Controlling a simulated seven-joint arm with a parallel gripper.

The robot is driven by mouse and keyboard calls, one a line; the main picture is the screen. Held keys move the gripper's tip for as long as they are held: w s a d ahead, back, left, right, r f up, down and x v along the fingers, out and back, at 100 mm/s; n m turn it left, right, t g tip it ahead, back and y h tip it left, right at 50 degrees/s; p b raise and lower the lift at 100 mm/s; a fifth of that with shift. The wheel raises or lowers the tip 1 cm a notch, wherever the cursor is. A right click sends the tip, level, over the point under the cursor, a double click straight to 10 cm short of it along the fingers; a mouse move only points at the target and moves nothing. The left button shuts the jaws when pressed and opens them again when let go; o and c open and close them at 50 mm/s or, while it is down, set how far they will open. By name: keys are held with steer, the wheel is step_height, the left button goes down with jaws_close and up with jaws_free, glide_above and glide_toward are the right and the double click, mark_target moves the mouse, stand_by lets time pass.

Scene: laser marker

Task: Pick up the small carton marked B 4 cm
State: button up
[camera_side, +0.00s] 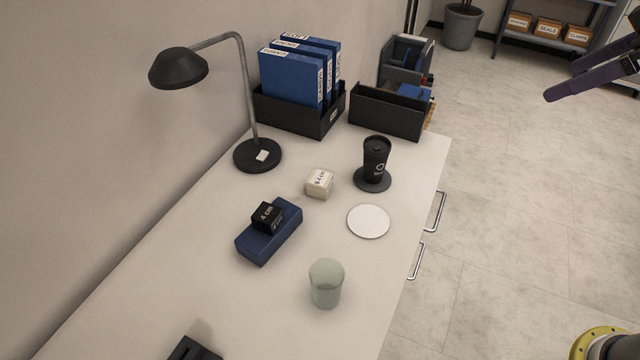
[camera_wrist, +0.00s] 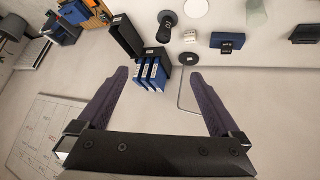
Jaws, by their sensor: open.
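A small cream carton (camera_side: 319,184) with dark lettering that reads like "B 4 cm" sits on the white table, between the lamp base and the black cup. It also shows small at the top of the wrist view (camera_wrist: 190,37). A black cube (camera_side: 267,217) marked "4 cm" rests on a blue box (camera_side: 270,240) nearer the front; in the wrist view the cube (camera_wrist: 227,46) shows too. My gripper (camera_side: 562,83) is at the upper right of the side view, far from the carton and partly cut off. In the wrist view its fingers (camera_wrist: 158,73) are spread apart and empty.
A black lamp (camera_side: 257,155) stands left of the carton. A black cup (camera_side: 375,158) stands on a dark coaster. A white disc (camera_side: 368,222) and a greenish glass (camera_side: 326,284) are nearer the front. Blue binders (camera_side: 290,78) in a black holder stand at the back.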

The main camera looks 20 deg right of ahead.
steer(key=w+a+n, duration=0.1)
steer(key=w+a, duration=0.2)
steer(key=w, duration=0.5)
steer(key=n+g+y, duration=0.2)
steer(key=n+g, duration=0.2)
steer(key=g, duration=0.1)
glide_above(321, 178)
steer(key=s+d, duration=0.3)
step_height(321, 178, down, 31)
steer(key=x, duration=0.7)
steer(key=shift+w+f, duration=0.2)
steer(key=shift+w, duration=0.15)
steer(key=shift+d+x, duration=0.1)
steer(key=shift+x, duration=1.3)
steer(key=shift+d+x, duration=0.15)
steer(key=shift+x, duration=1.3)
steer(key=shift+s+f, duration=0.1)
steer(key=shift+s, duration=0.05)
